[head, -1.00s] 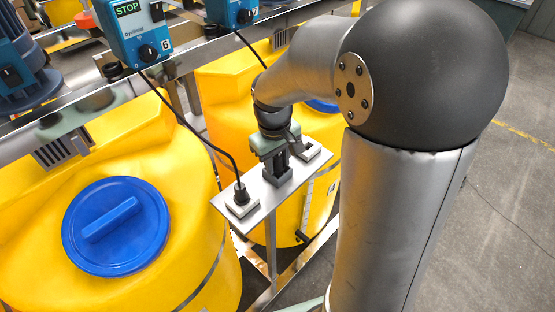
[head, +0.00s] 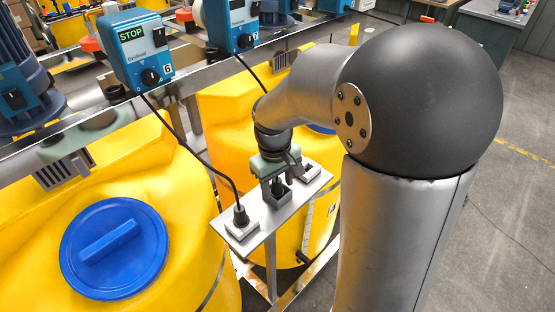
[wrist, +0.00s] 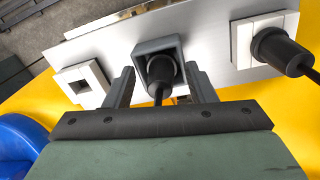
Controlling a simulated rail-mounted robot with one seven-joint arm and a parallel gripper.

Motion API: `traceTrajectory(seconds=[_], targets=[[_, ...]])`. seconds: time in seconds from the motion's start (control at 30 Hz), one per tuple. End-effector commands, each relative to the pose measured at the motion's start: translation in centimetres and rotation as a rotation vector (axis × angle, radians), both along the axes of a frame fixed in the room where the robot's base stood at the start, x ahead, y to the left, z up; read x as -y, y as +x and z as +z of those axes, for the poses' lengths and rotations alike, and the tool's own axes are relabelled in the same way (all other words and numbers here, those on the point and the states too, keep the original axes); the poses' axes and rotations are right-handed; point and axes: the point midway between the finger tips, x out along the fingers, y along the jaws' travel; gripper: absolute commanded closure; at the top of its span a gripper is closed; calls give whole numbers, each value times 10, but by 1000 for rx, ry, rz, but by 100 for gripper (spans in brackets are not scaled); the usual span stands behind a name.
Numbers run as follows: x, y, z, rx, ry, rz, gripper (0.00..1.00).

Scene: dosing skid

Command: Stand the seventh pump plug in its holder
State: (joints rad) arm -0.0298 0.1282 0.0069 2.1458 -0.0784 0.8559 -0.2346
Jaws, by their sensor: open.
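The seventh pump plug (head: 278,187) is black and stands in the grey square holder (head: 276,201) at the middle of the metal plate. The wrist view shows the plug (wrist: 159,71) inside the walls of the holder (wrist: 143,48), its cable running up toward my gripper. How deep it sits is hard to tell. My gripper (wrist: 158,84) is open, with one finger on each side of the plug and apparent gaps to it. In the head view my gripper (head: 279,182) is directly above the holder. Pump 7 (head: 231,25) is at the top, its cable partly hidden behind my arm.
A white socket (head: 243,229) on the plate's left holds pump 6's plug (head: 239,214). An empty white socket (wrist: 82,86) is on the holder's other side. Pump 6 (head: 137,47) hangs above. Yellow tanks (head: 190,215) stand close around the plate (head: 262,231).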

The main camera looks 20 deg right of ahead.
Motion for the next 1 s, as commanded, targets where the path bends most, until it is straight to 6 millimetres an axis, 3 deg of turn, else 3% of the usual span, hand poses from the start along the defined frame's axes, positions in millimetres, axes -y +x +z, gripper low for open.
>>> traceTrajectory(seconds=[0.4, 0.6, 0.67, 0.77, 1.0], targets=[[-5, -1, 92, 7, -2, 3, 45], [-6, -1, 117, 5, -3, 3, 45], [-6, -5, 119, 5, -2, -3, 45], [-4, -29, 111, 13, 8, -43, 45], [1, -133, 52, 48, 55, -239, 45]])
